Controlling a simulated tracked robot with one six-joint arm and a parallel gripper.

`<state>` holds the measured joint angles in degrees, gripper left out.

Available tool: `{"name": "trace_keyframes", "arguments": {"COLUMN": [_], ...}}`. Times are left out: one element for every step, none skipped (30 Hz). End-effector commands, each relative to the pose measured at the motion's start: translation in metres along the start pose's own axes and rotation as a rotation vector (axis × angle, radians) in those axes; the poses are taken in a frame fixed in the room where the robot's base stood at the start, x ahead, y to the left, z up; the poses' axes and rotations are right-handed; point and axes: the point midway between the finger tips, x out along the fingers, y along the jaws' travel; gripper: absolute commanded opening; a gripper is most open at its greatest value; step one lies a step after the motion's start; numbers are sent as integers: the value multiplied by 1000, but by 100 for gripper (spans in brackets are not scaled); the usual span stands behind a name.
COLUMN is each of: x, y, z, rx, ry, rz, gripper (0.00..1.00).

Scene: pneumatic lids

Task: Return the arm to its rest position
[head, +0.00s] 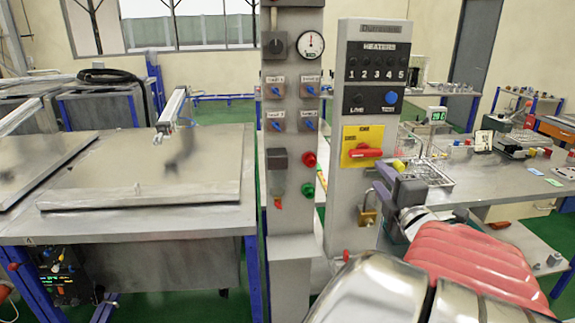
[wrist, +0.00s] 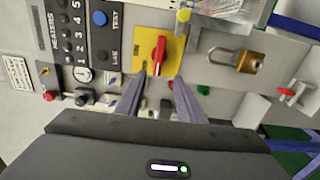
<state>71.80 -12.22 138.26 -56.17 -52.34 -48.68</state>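My gripper (head: 376,182) is in front of the heater panel post, just below and right of the red rotary handle (head: 365,152) on its yellow plate (head: 350,135). In the wrist view my gripper's two fingers (wrist: 160,78) stand apart with nothing between them. The red handle (wrist: 158,53) shows just past the fingertips; I cannot tell whether they touch it. In the head view the handle lies nearly level across the plate. My arm reaches in from the lower right, with a red cover on it.
A brass padlock (head: 368,217) hangs on the post below the fingers. The narrower post (head: 292,140) with buttons and a gauge stands left. A closed lidded tank (head: 150,185) is farther left. A bench (head: 490,180) with a wire basket (head: 428,173) stands right.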

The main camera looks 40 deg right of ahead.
Motion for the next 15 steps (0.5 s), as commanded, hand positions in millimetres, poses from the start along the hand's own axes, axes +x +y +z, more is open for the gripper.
{"name": "trace_keyframes", "arguments": {"x": [-4,-6,-8,-9,-10,-10,-10,-10,-10,-10,-10,-10,-10,-10,-10], "y": [0,0,0,0,0,0,0,0,0,0,0,0,0,0,0], "z": [1,1,0,0,0,0,0,0,0,0,0,0,0,0,0], "rx": [0,1,0,0,0,0,0,0,0,0,0,0,0,0,0], "ry": [-2,-2,-2,-1,-1,0,0,0,0,0,0,0,0,0,0], "rz": [1,1,0,0,0,-1,-1,-1,-1,-1,-1,-1,-1,-1,-1], "gripper": [34,34,34,34,34,34,34,34,34,34,34,34,34,34,34]}}
